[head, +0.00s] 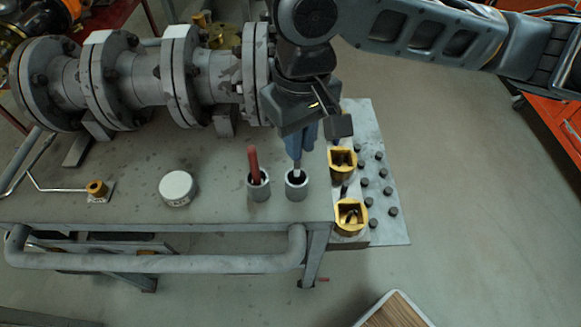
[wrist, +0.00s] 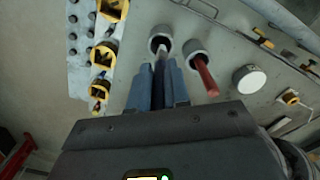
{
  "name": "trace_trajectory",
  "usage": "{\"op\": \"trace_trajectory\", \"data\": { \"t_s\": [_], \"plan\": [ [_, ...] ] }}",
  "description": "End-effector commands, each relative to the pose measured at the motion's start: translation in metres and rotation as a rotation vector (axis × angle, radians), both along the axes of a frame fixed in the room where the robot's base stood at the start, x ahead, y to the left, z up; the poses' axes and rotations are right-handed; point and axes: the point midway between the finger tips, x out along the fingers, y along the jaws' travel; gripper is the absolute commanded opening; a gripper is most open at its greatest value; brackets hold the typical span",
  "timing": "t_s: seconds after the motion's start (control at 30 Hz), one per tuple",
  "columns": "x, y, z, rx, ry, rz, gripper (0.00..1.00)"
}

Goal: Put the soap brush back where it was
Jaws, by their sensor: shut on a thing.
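My gripper (head: 300,150) has blue fingers and is shut on the soap brush, a slim grey-white piece (head: 297,168) that shows below the fingertips. Its lower end is at the mouth of the right grey cup (head: 297,190), near the table's front right corner. I cannot tell how deep it reaches inside. In the wrist view my gripper (wrist: 159,75) points at this same cup (wrist: 152,48), with the brush (wrist: 160,58) between the fingers. The part of the brush inside the fingers is hidden.
A second cup (head: 259,190) just left holds a red-handled tool (head: 253,163). A white round lid (head: 177,187) lies further left. Flanged grey pipe (head: 125,75) runs behind. Yellow square holders (head: 343,163) and several dark studs (head: 388,190) are at the right. The table front is clear.

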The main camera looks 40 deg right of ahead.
Motion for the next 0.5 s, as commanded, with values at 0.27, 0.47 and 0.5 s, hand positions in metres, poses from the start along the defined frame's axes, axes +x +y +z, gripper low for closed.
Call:
{"op": "trace_trajectory", "data": {
  "t_s": [0.27,0.47,0.5],
  "plan": [
    [0.001,0.0,-0.035,0.001,0.0,-0.001,0.0],
    [0.001,0.0,-0.055,0.0,0.001,-0.001,0.0],
    [0.0,0.0,-0.061,-0.001,0.002,-0.002,0.0]
  ]
}}
